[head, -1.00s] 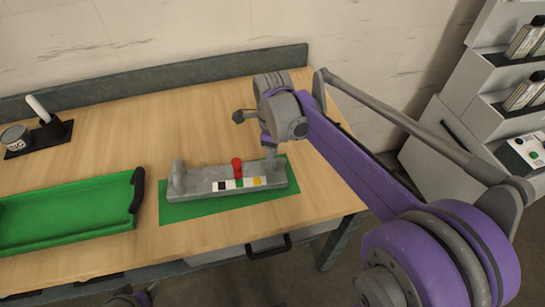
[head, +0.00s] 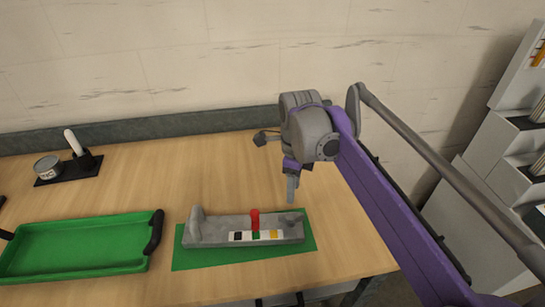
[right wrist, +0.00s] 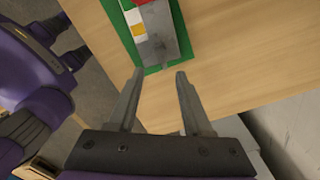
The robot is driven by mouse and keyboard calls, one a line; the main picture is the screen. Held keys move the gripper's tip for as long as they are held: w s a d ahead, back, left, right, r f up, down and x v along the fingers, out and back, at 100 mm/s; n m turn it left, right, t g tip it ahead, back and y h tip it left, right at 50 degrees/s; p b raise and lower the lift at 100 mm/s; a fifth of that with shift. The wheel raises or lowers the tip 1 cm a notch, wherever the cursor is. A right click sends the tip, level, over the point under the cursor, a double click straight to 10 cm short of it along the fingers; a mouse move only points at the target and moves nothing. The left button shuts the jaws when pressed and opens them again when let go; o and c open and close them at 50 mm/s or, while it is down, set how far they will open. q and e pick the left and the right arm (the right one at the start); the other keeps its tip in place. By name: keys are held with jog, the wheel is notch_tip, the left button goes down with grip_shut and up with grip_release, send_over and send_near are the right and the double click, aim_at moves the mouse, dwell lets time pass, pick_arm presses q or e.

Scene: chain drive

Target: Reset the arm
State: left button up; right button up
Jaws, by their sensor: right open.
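My right gripper (head: 292,188) is raised above the table, just behind the right end of a grey fixture (head: 215,230). In the right wrist view its two fingers (right wrist: 157,85) are apart with nothing between them. The grey fixture lies on a green mat (head: 190,260) and bears a red piece (head: 255,219) and a strip of coloured squares. The right end of the fixture (right wrist: 165,38) also shows beyond the fingertips in the right wrist view. My left gripper does not show.
A green tray (head: 80,248) with a dark handle lies on the left of the wooden table (head: 160,165). A can (head: 48,167) and a white-handled tool (head: 74,143) stand on a dark base at the back left. White shelves (head: 500,140) stand at the right.

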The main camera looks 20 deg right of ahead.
jog(key=s+a+f+n+t, duration=0.1)
jog(key=s+f+n, duration=0.3)
jog(key=n, duration=0.4)
jog(key=s+a+f+n+t, duration=0.2)
jog(key=s+f+n, duration=0.3)
jog(key=n, duration=0.4)
jog(key=s+a+f+n+t, duration=0.2)
jog(key=s+f+n, duration=0.3)
jog(key=n, duration=0.4)
jog(key=shift+s+a+f, duration=0.15)
jog(key=shift+s+a, duration=0.55)
jog(key=shift+s, duration=0.1)
